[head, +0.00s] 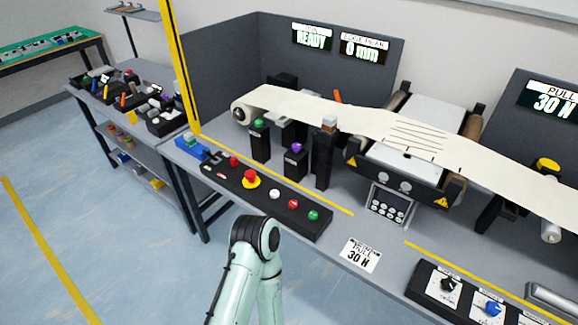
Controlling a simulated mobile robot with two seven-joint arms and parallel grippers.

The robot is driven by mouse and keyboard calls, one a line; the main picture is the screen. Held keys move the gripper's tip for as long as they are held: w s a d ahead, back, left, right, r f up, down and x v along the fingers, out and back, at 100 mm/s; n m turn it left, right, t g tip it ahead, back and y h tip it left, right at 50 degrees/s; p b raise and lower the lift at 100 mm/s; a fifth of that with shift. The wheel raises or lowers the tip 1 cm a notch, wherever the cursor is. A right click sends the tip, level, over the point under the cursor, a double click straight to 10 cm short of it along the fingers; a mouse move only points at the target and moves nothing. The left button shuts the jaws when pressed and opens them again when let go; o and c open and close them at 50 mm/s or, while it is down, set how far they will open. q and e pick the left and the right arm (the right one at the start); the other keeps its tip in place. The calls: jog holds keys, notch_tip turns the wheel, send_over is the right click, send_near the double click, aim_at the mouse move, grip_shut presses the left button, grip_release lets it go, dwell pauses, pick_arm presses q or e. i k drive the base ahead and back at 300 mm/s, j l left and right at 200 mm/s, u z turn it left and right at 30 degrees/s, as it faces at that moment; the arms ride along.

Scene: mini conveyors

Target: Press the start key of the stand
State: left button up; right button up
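The stand's black control panel (225,177) lies along the front of the grey bench. Its keys include a red mushroom button on a yellow collar (250,178), a white button (275,194), a red button (293,204) and a green button (313,215) at the right end. No lettering for a start key is readable. A green-topped black post (260,143) stands behind the panel. One of my arms shows its pale green links and dark joint in front of the bench. Neither gripper is in view.
A pale web (370,123) runs over rollers behind the panel. A purple-topped post (295,163) and a taller black post (323,160) stand close behind it. The READY display (312,38) is lit.

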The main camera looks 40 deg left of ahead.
aim_at(312, 215)
jog(key=k+u, duration=0.15)
jog(key=u, duration=1.4)
